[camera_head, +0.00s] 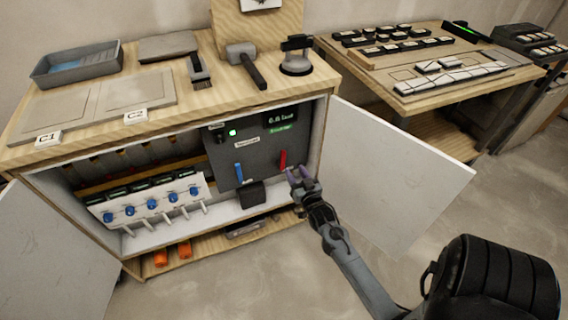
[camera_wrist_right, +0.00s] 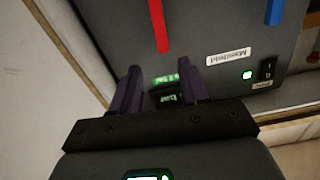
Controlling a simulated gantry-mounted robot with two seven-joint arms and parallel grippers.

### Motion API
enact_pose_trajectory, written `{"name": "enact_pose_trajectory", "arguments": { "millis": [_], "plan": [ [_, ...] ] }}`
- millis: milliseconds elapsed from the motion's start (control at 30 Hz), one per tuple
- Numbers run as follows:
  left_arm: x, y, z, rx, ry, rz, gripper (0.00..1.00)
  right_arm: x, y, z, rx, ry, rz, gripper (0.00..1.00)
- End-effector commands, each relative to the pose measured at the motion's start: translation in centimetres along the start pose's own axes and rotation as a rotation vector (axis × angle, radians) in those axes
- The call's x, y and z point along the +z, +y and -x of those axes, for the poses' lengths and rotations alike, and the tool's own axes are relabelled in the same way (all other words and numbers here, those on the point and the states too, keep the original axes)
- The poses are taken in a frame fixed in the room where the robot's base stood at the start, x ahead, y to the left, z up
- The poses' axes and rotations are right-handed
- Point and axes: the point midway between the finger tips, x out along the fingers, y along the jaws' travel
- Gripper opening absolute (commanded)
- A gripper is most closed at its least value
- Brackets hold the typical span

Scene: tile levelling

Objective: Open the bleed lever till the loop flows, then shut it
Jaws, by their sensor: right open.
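A dark grey control panel (camera_head: 221,166) stands inside the open cabinet. A red lever (camera_head: 283,160) hangs on its right side and a blue lever (camera_head: 239,172) further left. The lever labels are too small to read, so I cannot tell which is the bleed lever. My right gripper (camera_head: 301,174) is open and empty, just right of and below the red lever. In the right wrist view the red lever (camera_wrist_right: 158,25) lies beyond the fingertips (camera_wrist_right: 157,71), apart from them, and the blue lever (camera_wrist_right: 273,11) is at upper right. My left gripper is not in view.
A green-lit display (camera_head: 281,119) and a green lamp (camera_head: 232,132) are on the panel. A manifold with several blue knobs (camera_head: 151,204) stands to its left. The open right door (camera_head: 395,180) is close beside my right arm. Tools lie on the worktop (camera_head: 215,103).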

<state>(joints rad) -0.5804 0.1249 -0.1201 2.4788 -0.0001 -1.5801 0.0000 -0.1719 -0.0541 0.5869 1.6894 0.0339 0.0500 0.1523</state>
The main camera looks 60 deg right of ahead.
Motion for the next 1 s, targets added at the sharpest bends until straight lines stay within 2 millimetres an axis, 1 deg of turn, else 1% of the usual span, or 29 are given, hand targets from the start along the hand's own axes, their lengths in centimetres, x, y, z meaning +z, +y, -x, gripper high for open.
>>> {"name": "enact_pose_trajectory", "arguments": {
  "millis": [33,167,267,500,700,833,1000],
  "plan": [
    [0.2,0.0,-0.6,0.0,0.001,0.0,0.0,0.4,0.0,-0.2,-0.001,0.003,-0.001,0.45],
    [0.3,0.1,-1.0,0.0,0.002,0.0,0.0,0.5,-0.1,-1.2,-0.002,0.006,-0.002,0.45],
    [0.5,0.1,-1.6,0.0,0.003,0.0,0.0,0.5,-0.1,-2.5,-0.002,0.006,-0.002,0.45],
    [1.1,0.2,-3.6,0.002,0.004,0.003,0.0,0.6,-0.1,-6.5,-0.002,0.006,-0.001,0.45],
    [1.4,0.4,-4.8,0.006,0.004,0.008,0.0,0.5,-0.1,-9.2,-0.001,0.005,-0.002,0.45],
    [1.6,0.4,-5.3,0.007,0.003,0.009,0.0,0.4,-0.1,-10.2,-0.002,0.004,-0.001,0.45],
    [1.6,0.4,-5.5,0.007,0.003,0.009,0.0,0.3,-0.1,-10.8,-0.001,0.002,-0.001,0.45]
  ]
}}
